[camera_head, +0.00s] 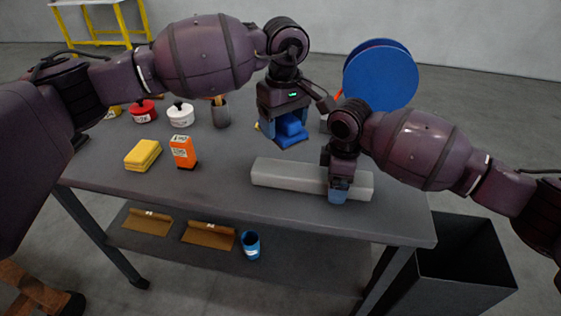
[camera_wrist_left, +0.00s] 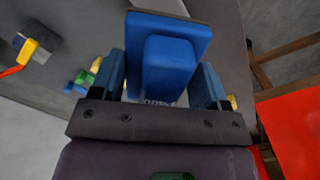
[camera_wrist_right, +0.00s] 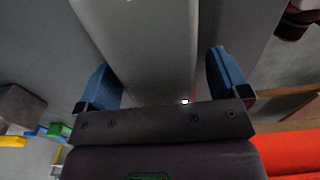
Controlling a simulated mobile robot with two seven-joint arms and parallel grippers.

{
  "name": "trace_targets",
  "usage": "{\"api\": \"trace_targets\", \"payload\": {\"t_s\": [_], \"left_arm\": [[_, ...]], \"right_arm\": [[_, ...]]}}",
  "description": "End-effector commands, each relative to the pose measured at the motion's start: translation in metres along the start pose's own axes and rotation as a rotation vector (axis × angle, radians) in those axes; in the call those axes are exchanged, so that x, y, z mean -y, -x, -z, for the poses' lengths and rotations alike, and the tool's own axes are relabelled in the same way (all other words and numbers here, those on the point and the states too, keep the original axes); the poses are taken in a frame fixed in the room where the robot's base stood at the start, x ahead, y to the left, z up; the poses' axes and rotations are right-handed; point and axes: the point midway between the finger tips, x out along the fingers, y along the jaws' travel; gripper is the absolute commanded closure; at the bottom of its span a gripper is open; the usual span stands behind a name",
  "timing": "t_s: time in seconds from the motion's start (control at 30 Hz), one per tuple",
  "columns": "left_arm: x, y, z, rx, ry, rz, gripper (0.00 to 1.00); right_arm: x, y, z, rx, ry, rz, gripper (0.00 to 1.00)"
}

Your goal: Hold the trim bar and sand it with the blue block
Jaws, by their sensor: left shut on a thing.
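The pale grey trim bar (camera_head: 285,174) lies along the front right of the table. My right gripper (camera_head: 338,190) is over its right part, with one blue finger in front of the bar's near face. In the right wrist view the bar (camera_wrist_right: 150,45) runs between the spread fingers (camera_wrist_right: 162,85), with a gap showing on each side. My left gripper (camera_head: 283,120) is shut on the blue block (camera_head: 291,134) and holds it above the table, behind the bar. The block (camera_wrist_left: 168,60) sits between the fingers in the left wrist view.
A yellow sponge-like block (camera_head: 143,155), an orange box (camera_head: 183,152), a red pot (camera_head: 143,110), a white pot (camera_head: 181,116) and a grey cup (camera_head: 220,113) stand on the left. A blue disc (camera_head: 381,78) stands behind. A black bin (camera_head: 465,280) is at right.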

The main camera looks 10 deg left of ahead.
Motion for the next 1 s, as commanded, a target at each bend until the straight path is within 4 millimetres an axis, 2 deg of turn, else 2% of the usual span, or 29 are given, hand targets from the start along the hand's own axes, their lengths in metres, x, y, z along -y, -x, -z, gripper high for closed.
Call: {"api": "trace_targets", "payload": {"t_s": [0.2, 0.33, 0.8, 1.0], "left_arm": [[0.000, 0.001, 0.000, 0.000, 0.000, -0.001, 0.50], [0.000, 0.001, 0.000, 0.000, 0.000, -0.001, 0.50], [0.000, 0.001, 0.000, 0.000, 0.000, -0.001, 0.50], [0.000, 0.001, 0.000, 0.000, 0.000, -0.001, 0.50]], "right_arm": [[0.000, 0.002, 0.000, -0.001, 0.000, -0.001, 0.06], [-0.001, 0.012, 0.000, -0.002, 0.000, -0.001, 0.06], [0.000, 0.095, 0.000, -0.001, 0.001, -0.003, 0.06], [0.000, 0.115, 0.000, -0.001, 0.001, -0.001, 0.06]]}}
